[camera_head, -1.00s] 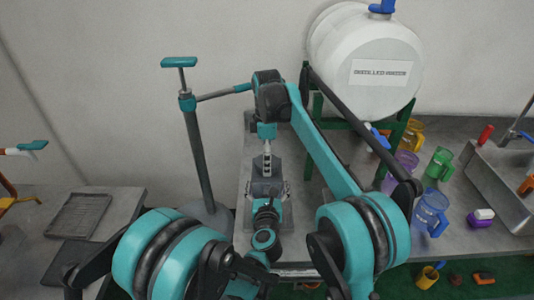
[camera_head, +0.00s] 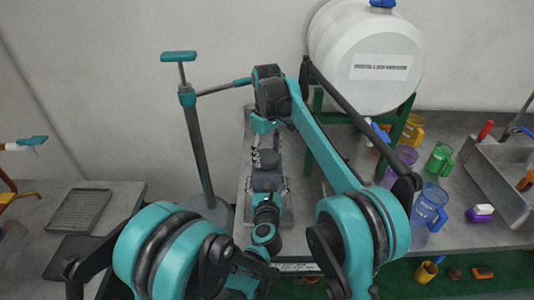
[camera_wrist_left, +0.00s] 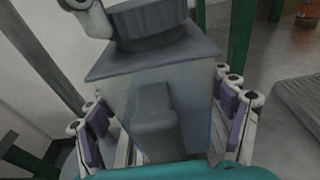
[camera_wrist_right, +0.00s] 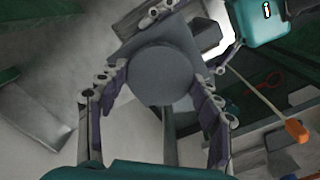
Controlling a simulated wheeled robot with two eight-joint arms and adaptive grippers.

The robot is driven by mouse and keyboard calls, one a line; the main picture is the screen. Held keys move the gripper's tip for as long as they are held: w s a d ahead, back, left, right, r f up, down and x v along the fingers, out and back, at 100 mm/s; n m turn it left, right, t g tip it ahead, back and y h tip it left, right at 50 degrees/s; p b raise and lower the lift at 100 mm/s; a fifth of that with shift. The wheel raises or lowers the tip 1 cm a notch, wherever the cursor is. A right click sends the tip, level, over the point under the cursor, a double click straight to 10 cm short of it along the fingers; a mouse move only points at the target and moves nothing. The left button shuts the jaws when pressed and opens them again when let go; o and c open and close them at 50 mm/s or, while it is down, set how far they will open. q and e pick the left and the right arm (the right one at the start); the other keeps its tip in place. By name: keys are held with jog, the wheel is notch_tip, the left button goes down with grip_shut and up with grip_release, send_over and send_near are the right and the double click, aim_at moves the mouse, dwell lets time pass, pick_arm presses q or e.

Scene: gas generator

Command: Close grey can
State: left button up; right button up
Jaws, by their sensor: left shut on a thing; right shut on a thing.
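The grey can (camera_head: 267,183) stands upright on the workbench in front of my arms. In the left wrist view its boxy body and handle (camera_wrist_left: 155,118) sit between the fingers of my left gripper (camera_wrist_left: 160,115), which is shut on it. A round dark grey cap (camera_wrist_left: 147,25) is at the can's top. My right gripper (camera_wrist_right: 160,95) is shut around this cap (camera_wrist_right: 160,72) from above, one finger on each side. In the head view the right gripper (camera_head: 262,150) is at the cap. The cap hides the can's opening and thread.
A white distilled-water tank (camera_head: 365,60) stands on a green frame behind to the right. Coloured jugs, including a blue one (camera_head: 430,208), and a metal sink (camera_head: 492,185) are further right. A grey post with a teal top (camera_head: 190,130) stands left of the can.

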jog(key=m, duration=0.4)
jog(key=shift+m, duration=0.4)
jog(key=m, duration=0.4)
jog(key=o, duration=1.3)
jog(key=shift+r, duration=2.25)
jog(key=shift+c, duration=0.6)
